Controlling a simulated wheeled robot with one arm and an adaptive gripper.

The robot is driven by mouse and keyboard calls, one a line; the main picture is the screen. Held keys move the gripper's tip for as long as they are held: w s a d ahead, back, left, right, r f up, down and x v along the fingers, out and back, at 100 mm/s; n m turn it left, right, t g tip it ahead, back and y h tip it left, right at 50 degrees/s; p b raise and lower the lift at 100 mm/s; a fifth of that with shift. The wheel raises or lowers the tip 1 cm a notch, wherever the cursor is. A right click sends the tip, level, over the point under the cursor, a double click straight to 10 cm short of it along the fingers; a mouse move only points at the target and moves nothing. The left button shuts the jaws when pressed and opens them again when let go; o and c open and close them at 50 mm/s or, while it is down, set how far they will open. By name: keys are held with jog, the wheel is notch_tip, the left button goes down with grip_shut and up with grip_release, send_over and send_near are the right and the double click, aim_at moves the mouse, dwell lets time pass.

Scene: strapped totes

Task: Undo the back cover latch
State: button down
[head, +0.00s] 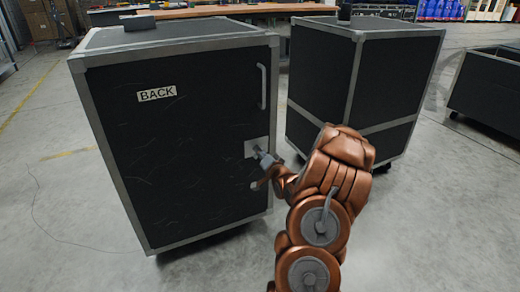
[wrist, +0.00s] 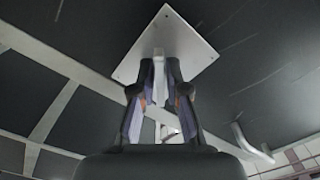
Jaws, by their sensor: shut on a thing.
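The back cover (head: 190,140) is a large black panel with a grey frame and a "BACK" label (head: 157,94), on the left case in the head view. Its latch has a light square plate (head: 250,147) at the panel's right side. In the wrist view the plate (wrist: 185,42) fills the upper middle. My gripper (head: 264,157) is at the plate in the head view. In the wrist view my gripper (wrist: 156,88) has its fingers on either side of the pale latch piece (wrist: 159,75) and is shut on it. The fingers partly hide this piece.
A grey bar handle (head: 263,87) stands out above the latch; it also shows in the wrist view (wrist: 240,137). A second black case (head: 318,72) stands close on the right, and a low black bin (head: 490,90) is further right. Open floor lies at left.

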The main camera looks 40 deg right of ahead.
jog(key=n+p, duration=0.1)
jog(key=n, duration=0.3)
jog(key=shift+n, duration=2.8)
jog(key=c, duration=1.3)
grip_release()
